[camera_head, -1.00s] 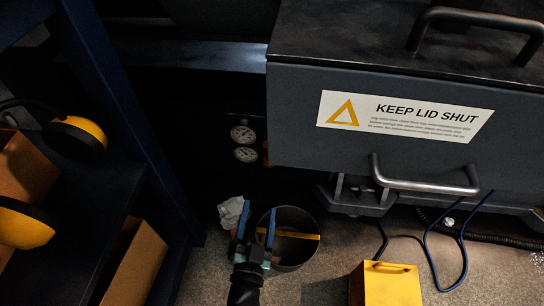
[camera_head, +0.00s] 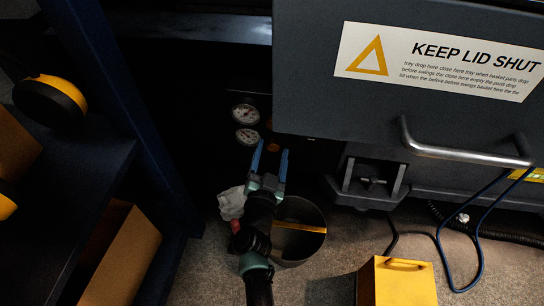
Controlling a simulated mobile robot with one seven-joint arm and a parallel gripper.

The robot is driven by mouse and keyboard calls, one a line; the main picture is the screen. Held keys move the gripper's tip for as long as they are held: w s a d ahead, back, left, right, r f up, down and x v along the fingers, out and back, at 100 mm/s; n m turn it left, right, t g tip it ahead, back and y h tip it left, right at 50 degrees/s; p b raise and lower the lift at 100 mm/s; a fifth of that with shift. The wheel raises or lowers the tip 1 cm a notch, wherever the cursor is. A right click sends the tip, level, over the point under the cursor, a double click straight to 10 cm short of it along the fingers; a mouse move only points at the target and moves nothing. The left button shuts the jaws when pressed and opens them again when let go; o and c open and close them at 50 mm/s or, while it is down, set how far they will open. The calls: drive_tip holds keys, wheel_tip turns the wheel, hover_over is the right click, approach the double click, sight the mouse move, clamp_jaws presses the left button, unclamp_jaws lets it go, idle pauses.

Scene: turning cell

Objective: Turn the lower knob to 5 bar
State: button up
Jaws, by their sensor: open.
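Two round white-faced gauges sit one above the other on a dark panel: the upper gauge (camera_head: 245,112) and the lower gauge (camera_head: 247,136). Their needles and figures are too small to read. A small orange part (camera_head: 269,123) shows right of the gauges, at the edge of the grey lidded box; I cannot tell whether it is a knob. The lower knob cannot be made out clearly in the dark. My gripper (camera_head: 270,158) is open and empty, its two blue fingers pointing up the picture, just below and right of the lower gauge.
The grey lidded box (camera_head: 330,105) with a handle overhangs on the right. A round bin (camera_head: 315,245) and a crumpled pale rag (camera_head: 231,204) lie below my gripper. A yellow box (camera_head: 398,285) stands lower right. A blue shelf post (camera_head: 135,110) stands left.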

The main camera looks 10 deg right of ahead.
drive_tip(key=shift+w, duration=0.1)
clamp_jaws()
idle(0.3)
drive_tip(key=shift+r+p, duration=0.1)
drive_tip(key=shift+p, duration=0.25)
drive_tip(key=n+p, duration=0.3)
drive_tip(key=shift+r+n, duration=0.1)
drive_tip(key=shift+n, duration=0.3)
drive_tip(key=n+p, duration=0.1)
drive_tip(key=n, duration=0.1)
drive_tip(key=n+p, duration=0.1)
drive_tip(key=n, duration=0.1)
drive_tip(key=shift+f+n, duration=0.2)
drive_tip(key=shift+n, duration=0.2)
drive_tip(key=shift+p, duration=0.3)
unclamp_jaws()
